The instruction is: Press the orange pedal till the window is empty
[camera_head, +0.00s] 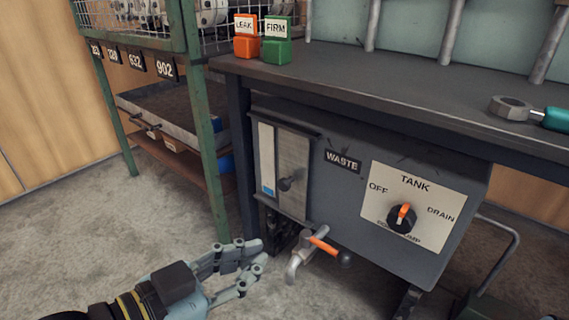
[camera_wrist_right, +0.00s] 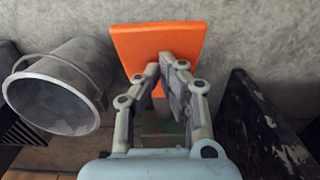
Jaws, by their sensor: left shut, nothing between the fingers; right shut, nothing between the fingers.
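The orange pedal (camera_wrist_right: 150,42) shows in the right wrist view as a flat plate. In the head view the grey waste tank (camera_head: 345,210) hangs under the bench. Its narrow upright window (camera_head: 267,158) is pale, with a short blue band (camera_head: 268,190) at the bottom. The tank's dial (camera_head: 403,215) has an orange pointer. My left gripper (camera_head: 261,253) is shut and empty in front of the tank, left of the tap.
A tap (camera_head: 307,250) with an orange lever sticks out below the tank. A green rack (camera_head: 205,130) stands at left; the bench top (camera_head: 380,85) is above. A metal bucket (camera_wrist_right: 55,90) lies left of the pedal, and a dark scuffed panel (camera_wrist_right: 265,130) stands right.

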